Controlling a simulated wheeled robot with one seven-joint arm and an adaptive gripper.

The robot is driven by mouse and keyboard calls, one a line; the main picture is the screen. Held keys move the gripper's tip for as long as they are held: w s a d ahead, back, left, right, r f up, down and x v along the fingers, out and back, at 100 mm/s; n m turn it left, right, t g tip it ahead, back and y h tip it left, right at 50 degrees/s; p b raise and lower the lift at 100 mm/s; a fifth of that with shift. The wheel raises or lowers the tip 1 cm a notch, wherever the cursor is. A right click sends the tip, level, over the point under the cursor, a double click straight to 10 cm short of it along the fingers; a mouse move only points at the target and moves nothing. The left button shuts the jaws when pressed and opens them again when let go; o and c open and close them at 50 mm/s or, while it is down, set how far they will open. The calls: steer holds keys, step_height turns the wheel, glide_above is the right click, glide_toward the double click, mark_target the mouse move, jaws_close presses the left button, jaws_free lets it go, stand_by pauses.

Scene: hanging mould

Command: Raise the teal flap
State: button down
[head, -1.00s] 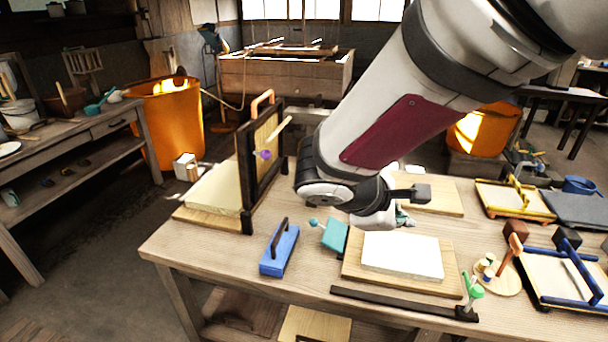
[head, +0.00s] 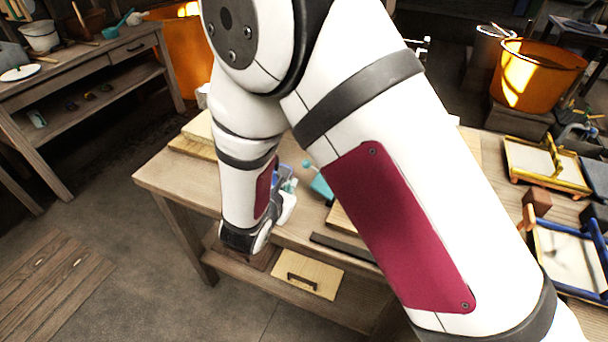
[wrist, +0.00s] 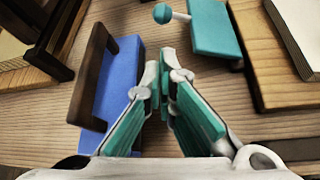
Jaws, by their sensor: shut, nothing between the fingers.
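A teal block (wrist: 213,28) with a ball knob (wrist: 163,13) on a pale stem lies at the top of the wrist view. It also shows in the head view (head: 321,187), partly behind my arm. In the head view my gripper (head: 286,188) is partly hidden by my wrist.
A blue block (wrist: 122,75) with a dark upright handle (wrist: 91,72) stands close left of my fingers. A dark frame (wrist: 60,35) is at upper left. A wooden board (wrist: 270,65) bearing a pale slab (wrist: 300,30) is at right. Bare tabletop shows between.

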mark_target(298, 187)
stand_by(0.3)
steer(key=x, duration=1)
steer(key=shift+f, duration=0.1)
steer(key=shift+a, duration=0.15)
